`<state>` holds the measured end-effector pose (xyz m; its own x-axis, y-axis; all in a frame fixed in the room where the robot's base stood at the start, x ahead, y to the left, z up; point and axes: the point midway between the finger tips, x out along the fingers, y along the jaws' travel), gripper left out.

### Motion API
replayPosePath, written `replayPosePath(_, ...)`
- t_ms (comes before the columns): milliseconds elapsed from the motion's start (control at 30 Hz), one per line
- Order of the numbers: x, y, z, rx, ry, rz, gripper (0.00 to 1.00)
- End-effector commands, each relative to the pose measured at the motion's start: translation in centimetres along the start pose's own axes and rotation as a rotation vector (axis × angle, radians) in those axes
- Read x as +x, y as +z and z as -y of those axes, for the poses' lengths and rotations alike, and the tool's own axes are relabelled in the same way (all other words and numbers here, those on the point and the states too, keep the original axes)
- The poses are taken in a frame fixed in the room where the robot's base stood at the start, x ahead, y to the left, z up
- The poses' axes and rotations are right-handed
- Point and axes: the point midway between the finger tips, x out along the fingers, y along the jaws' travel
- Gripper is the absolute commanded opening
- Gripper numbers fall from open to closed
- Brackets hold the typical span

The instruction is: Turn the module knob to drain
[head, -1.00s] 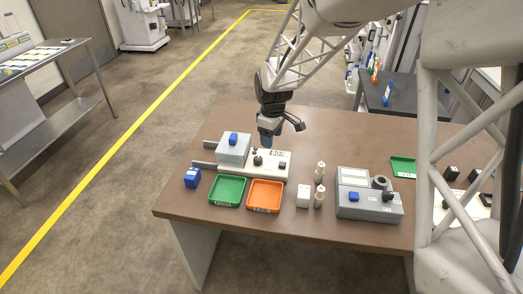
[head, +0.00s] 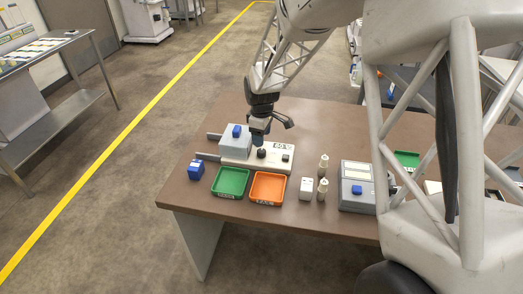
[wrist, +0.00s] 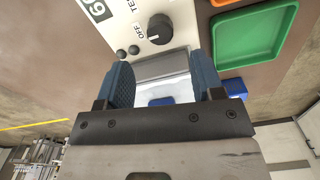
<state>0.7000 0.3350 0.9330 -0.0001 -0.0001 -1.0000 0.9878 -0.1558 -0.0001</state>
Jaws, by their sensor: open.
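A white module panel (head: 272,164) lies on the brown table, with a black knob (head: 262,153) on its face. In the wrist view the knob (wrist: 160,27) stands beyond my fingertips, with "OFF" and a partly cut-off "TE..." label printed beside it. My gripper (head: 258,137) is above the panel's left part, beside the knob. In the wrist view my gripper (wrist: 162,78) is open, its two blue fingers apart with nothing held. The knob is not between them.
A grey box (head: 233,146) with a blue top piece adjoins the panel's left end. A green tray (head: 217,190), orange tray (head: 252,192) and blue block (head: 196,170) stand in front. White bottles (head: 322,188) and a grey device (head: 355,202) are to the right.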

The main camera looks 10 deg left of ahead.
Motion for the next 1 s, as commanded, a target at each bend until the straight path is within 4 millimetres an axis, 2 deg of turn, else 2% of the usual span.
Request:
replayPosePath(600, 6.4, 0.0, 0.0, 0.0, -0.001, 0.001, 0.61)
replayPosePath(1000, 7.2, 0.0, 0.0, 0.0, 0.0, 0.0, 0.61)
